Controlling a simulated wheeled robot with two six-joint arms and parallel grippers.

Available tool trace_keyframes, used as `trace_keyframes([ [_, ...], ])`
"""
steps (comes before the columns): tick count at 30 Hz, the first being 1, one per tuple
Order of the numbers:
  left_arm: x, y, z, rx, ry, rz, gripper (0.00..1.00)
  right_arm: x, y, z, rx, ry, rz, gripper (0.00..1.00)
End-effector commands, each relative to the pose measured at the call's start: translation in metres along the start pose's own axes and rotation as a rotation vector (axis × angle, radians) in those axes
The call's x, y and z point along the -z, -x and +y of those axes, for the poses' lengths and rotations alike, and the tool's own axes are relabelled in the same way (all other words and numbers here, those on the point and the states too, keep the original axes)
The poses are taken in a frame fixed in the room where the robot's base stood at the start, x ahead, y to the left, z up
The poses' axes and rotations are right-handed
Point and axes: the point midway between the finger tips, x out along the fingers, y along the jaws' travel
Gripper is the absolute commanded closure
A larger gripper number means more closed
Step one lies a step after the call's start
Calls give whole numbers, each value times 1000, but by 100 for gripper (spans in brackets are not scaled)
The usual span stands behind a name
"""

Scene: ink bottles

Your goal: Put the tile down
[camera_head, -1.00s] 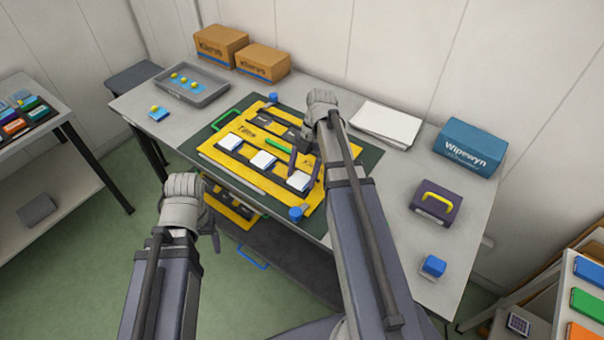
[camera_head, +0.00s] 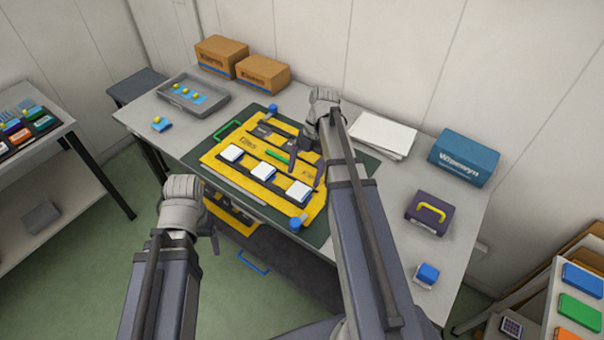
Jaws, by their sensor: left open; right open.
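Three white tiles, a left one (camera_head: 231,153), a middle one (camera_head: 263,171) and a right one (camera_head: 299,191), sit in a row on dark strips of the yellow board (camera_head: 234,181). My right gripper (camera_head: 306,172) is open above the right part of the board, just behind the right tile, and looks empty. Its fingers are partly hidden by its own wrist. My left gripper (camera_head: 213,238) is open and empty off the table's front edge, low and away from the tiles.
The board lies on a dark green mat (camera_head: 358,167). A grey tray (camera_head: 217,103) with yellow-topped pieces, two cardboard boxes (camera_head: 263,74), paper (camera_head: 382,135), a teal box (camera_head: 463,158), a purple case (camera_head: 428,213) and a blue-topped bottle (camera_head: 427,274) stand around it. An open drawer is below the front edge.

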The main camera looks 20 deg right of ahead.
Motion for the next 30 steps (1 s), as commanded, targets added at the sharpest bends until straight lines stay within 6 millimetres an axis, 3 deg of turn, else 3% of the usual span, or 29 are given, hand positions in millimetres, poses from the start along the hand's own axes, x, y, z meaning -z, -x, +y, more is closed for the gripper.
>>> trace_keyframes([
  [1,-1,17,-2,0,0,0,28,2,18,1,0,-1,0,0],
  [3,-2,28,-3,0,0,0,28,2,29,1,0,-1,0,0],
  [12,-4,65,-6,0,0,0,28,1,70,0,0,0,-1,0],
  [30,-4,65,-6,0,0,0,28,0,71,0,0,1,0,0],
])
